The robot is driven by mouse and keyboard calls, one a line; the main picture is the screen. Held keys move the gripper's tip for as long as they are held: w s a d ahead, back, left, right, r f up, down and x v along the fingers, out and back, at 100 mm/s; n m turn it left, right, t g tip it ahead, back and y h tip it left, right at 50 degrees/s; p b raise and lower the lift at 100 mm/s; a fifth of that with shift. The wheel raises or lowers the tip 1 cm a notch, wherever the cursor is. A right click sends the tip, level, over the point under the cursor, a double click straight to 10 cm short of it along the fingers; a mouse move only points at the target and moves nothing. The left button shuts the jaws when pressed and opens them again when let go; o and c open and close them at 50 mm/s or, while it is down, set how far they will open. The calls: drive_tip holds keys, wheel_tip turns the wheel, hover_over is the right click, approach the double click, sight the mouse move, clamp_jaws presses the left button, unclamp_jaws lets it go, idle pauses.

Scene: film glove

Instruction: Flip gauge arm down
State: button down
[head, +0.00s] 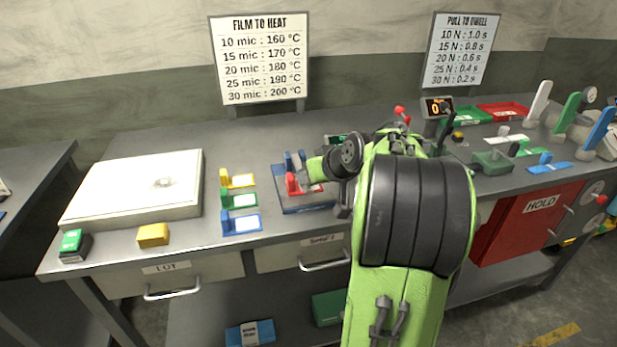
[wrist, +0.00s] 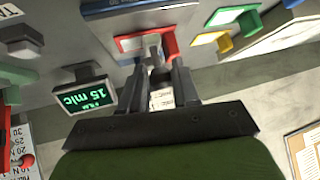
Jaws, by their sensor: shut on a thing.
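The gauge stands on a blue base (head: 306,207) near the middle of the bench, with a red piece (head: 298,184) on it. The red piece also shows in the wrist view (wrist: 168,45). A small grey gauge arm (wrist: 153,46) lies over the red piece, between my fingertips. My gripper (wrist: 158,72) is shut on this arm, close above the red piece. In the head view my own arm and wrist hide most of the gripper. The display (wrist: 86,95) beside it reads 15 mic in green.
Yellow (head: 238,180), green (head: 239,200) and blue (head: 241,222) pieces lie left of the gauge. A white-lidded box (head: 135,188) is further left, with a yellow block (head: 153,235) in front. Levers (head: 538,103) and trays (head: 503,112) stand on the right.

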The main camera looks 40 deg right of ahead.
drive_tip(key=shift+s+a+f, duration=0.1)
drive_tip(key=shift+s+f, duration=0.15)
drive_tip(key=shift+f, duration=0.45)
drive_tip(key=c, duration=1.3)
unclamp_jaws()
drive_tip(key=o, duration=0.4)
drive_tip(key=shift+w, duration=0.15)
drive_tip(key=shift+o, duration=0.2)
drive_tip(key=shift+r, duration=0.15)
drive_tip(key=shift+r, duration=0.1)
drive_tip(key=p+v, duration=0.4)
drive_tip(key=v, duration=1.1)
drive_tip(key=shift+r+p, duration=0.3)
drive_tip(key=shift+r, duration=0.05)
